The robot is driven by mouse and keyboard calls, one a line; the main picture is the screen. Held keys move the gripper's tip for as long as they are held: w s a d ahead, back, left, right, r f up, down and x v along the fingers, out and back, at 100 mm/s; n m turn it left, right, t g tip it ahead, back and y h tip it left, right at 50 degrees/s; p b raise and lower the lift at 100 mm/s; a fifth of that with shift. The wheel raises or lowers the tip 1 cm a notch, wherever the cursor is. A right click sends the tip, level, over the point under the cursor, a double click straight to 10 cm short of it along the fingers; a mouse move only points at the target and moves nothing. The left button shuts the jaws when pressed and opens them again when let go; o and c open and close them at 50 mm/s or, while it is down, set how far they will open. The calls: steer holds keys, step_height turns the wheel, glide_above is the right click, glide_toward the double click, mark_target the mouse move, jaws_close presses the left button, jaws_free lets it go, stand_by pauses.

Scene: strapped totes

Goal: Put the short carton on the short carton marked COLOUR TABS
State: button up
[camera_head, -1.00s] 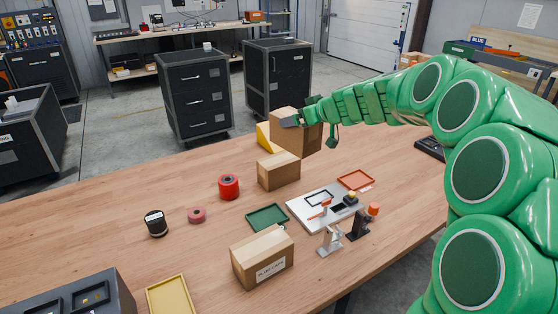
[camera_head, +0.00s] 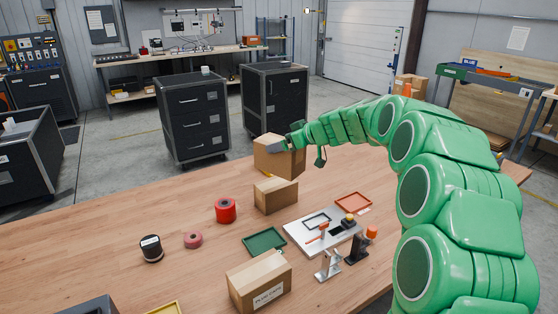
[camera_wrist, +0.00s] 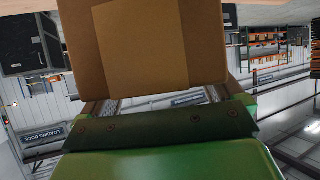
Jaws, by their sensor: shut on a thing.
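My gripper (camera_head: 287,145) is shut on a plain brown carton (camera_head: 279,160) at the table's far side. In the wrist view the carton (camera_wrist: 150,45) fills the top middle between the fingers (camera_wrist: 165,103). A second brown carton (camera_head: 276,196) stands on the table just in front of and below the held one in the head view; I see no readable label on it. I cannot tell how high the held carton is.
A red roll (camera_head: 225,210), pink roll (camera_head: 193,240), dark jar (camera_head: 152,248), green tray (camera_head: 264,242), red tray (camera_head: 353,203) and grey fixture plate (camera_head: 310,232) lie around. The left tabletop is largely clear.

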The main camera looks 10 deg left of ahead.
steer(key=w, duration=0.1)
steer(key=w+a+f, duration=0.1)
steer(key=shift+w+f, duration=0.1)
steer(key=shift+w, duration=0.2)
steer(key=w+a+f, duration=0.2)
steer(key=w+f, duration=0.2)
steer(key=f, duration=0.5)
steer(key=shift+w, duration=0.35)
steer(key=shift+a+f, duration=0.1)
steer(key=shift+f, duration=0.05)
steer(key=o, duration=1.2)
steer(key=shift+o, duration=0.2)
steer(key=v, duration=1.2)
